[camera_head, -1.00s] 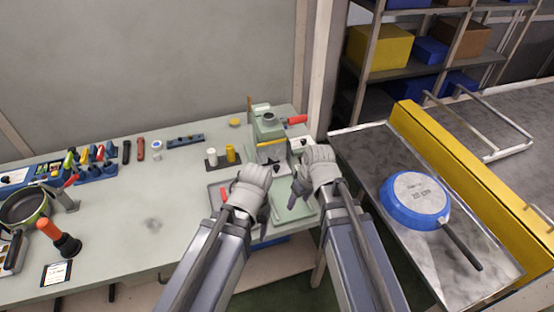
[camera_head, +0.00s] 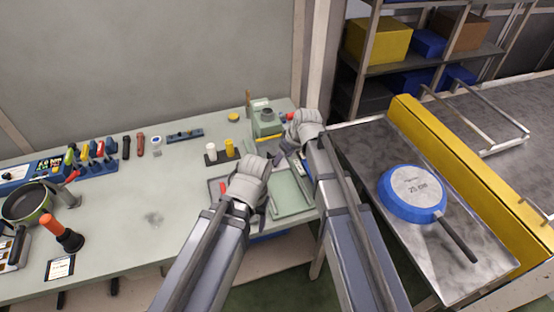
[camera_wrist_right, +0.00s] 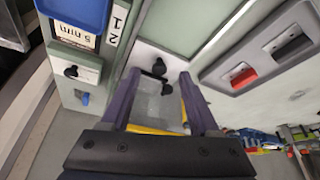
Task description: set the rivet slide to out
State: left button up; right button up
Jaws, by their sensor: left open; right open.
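The green press (camera_head: 266,122) stands at the right end of the workbench, with a red-ended lever. In the right wrist view, a black knob (camera_wrist_right: 159,68) sits on a pale plate on the machine, between the fingertips of my right gripper (camera_wrist_right: 160,78). The gripper is open, and I cannot tell whether it touches the knob. I cannot confirm from a label that this knob is the rivet slide. My right gripper (camera_head: 286,140) hides that part of the press in the head view. My left gripper (camera_head: 269,184) is open over the grey tray (camera_head: 214,200).
Another black knob (camera_wrist_right: 72,71) on a pale plate sits beside a "5 mm" label (camera_wrist_right: 74,34). The tray's red piece also shows (camera_wrist_right: 245,79). A blue pan (camera_head: 412,195) lies on the metal table at right. White and yellow pegs stand left of the press.

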aim_at(279, 169)
jog(key=shift+w+a, duration=0.75)
jog(key=shift+w, duration=0.3)
notch_tip(279, 169, down, 3)
jog(key=b, duration=0.3)
jog(key=shift+a, duration=0.15)
jog(key=shift+b+x, duration=0.8)
jog(key=shift+x, duration=0.15)
grip_shut()
